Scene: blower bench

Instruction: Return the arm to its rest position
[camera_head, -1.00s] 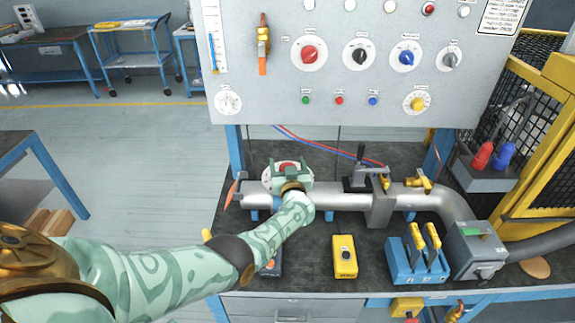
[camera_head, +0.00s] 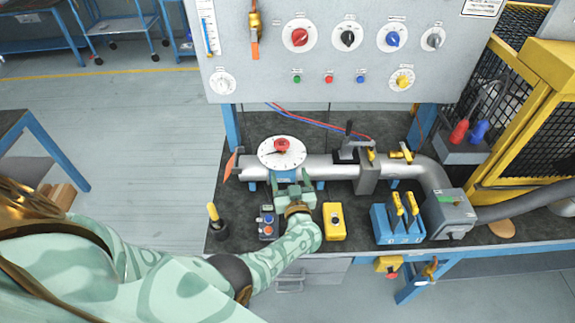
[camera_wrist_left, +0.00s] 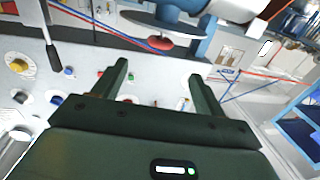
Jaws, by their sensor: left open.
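My left gripper (camera_head: 292,181) is open and empty in the head view. Its fingers point away from me, just in front of the pipe and below a round white dial with a red knob (camera_head: 282,147). The dial's face is clear of the fingers. In the left wrist view the two dark green fingers (camera_wrist_left: 160,85) stand apart with nothing between them. A dark disc with a red centre (camera_wrist_left: 160,42) shows beyond the fingertips there. My left arm (camera_head: 180,275) comes in from the lower left. My right gripper is not in view.
A grey pipe (camera_head: 320,167) crosses the dark bench (camera_head: 350,257). A yellow box (camera_head: 334,222), a small control box (camera_head: 267,224) and a blue lever unit (camera_head: 398,222) stand in front. A knob panel (camera_head: 265,75) rises behind. A yellow cage (camera_head: 555,130) stands right. Open floor lies left.

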